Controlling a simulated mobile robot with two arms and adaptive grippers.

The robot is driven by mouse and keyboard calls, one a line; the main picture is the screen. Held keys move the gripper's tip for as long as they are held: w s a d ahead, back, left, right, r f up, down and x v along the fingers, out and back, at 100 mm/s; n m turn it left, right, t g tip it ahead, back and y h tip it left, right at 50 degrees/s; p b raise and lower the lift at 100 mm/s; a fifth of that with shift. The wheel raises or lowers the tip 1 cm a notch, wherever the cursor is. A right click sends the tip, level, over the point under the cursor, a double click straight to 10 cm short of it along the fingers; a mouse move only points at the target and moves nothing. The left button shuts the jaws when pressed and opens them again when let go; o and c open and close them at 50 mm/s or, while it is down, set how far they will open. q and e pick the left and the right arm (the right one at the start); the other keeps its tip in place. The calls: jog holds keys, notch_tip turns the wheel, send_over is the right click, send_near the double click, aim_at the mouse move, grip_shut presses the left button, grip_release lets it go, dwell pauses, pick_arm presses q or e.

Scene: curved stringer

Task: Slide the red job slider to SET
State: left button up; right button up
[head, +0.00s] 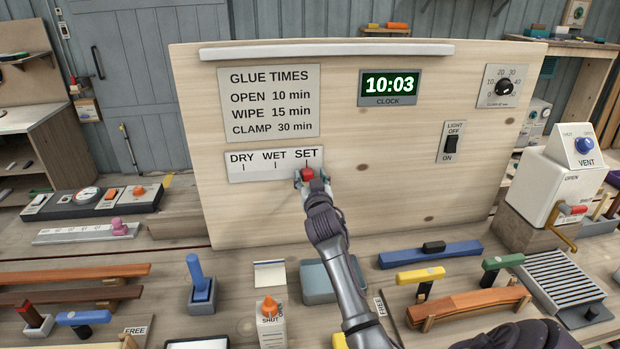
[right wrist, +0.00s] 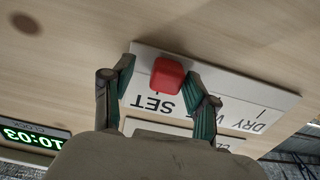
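The red job slider (head: 307,173) sits at the right end of the white DRY/WET/SET plate (head: 258,165), under the word SET. In the right wrist view the red slider (right wrist: 168,75) is beside the word SET on the plate (right wrist: 235,100). My right gripper (head: 311,178) is at the slider, its two fingers on either side of it. In the wrist view the fingers are apart; a gap shows at the left finger, while the right finger is close to or touching the slider. I cannot tell contact there. My left gripper is not in view.
The upright wooden board (head: 400,190) carries a GLUE TIMES sign (head: 268,103), a clock (head: 388,87), a light switch (head: 451,143) and a dial (head: 503,87). The bench below holds clamps, a blue-handled tool (head: 199,283), a glue bottle (head: 270,322) and a vent box (head: 553,180).

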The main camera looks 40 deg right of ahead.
jog(key=shift+a, duration=0.15)
jog(key=v, duration=1.2)
jog(key=shift+d, duration=0.2)
